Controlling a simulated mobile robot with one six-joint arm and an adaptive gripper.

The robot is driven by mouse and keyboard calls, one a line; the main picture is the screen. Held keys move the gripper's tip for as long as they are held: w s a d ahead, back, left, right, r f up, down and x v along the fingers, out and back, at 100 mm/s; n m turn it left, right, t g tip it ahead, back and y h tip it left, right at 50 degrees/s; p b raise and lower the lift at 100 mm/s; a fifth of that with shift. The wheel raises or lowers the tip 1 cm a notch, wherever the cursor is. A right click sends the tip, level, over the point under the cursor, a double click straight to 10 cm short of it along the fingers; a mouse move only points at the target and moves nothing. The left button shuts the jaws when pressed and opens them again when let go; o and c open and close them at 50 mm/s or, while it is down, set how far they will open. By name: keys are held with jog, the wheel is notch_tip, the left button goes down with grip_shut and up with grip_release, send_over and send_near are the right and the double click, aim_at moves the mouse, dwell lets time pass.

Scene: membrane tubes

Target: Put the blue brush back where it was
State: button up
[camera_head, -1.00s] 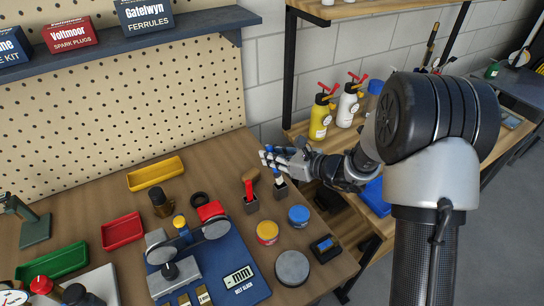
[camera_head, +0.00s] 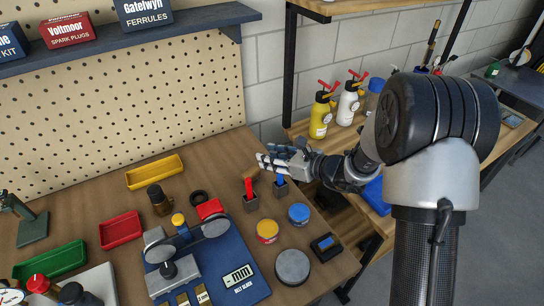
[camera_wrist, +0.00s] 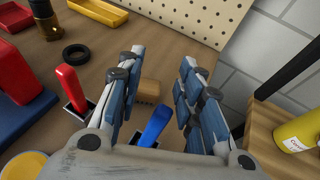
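The blue brush (camera_head: 281,184) stands with its handle up in a small grey holder (camera_head: 281,193) near the right edge of the workbench. In the wrist view its blue handle (camera_wrist: 157,125) shows low in the picture, between the open fingers, with clear gaps on both sides. My gripper (camera_head: 262,161) is over the holder, its fingers pointing left. The wrist view shows the gripper (camera_wrist: 162,56) open, with nothing pinched between its fingertips. The brush's lower end is hidden in the holder.
A red brush (camera_head: 249,188) stands in a matching holder (camera_head: 251,202) just to the left. Yellow (camera_head: 267,231) and blue (camera_head: 299,214) round tins stand in front. Spray bottles stand on the shelf at right.

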jog(key=shift+r, duration=0.1)
jog(key=r+p+v, duration=0.1)
jog(key=p+v, duration=0.3)
jog(key=v, duration=0.8)
jog(key=s+a+r+n+g+h, duration=0.2)
jog(key=s+r+n+g, duration=0.15)
jog(key=s+n, duration=0.45)
jog(key=s+a+r+n+g+h, duration=0.1)
jog(key=s+a+r+n+g, duration=0.1)
jog(key=s+r+n, duration=0.6)
jog(key=s+d+n+t+h, duration=0.2)
jog(key=s+d+n+h, duration=0.6)
jog(key=s+d, duration=0.4)
jog(key=shift+s+d+r+n+h, duration=0.35)
jog(key=shift+d+r+n+h, duration=0.05)
jog(key=shift+d+r, duration=0.1)
jog(key=shift+t, duration=0.25)
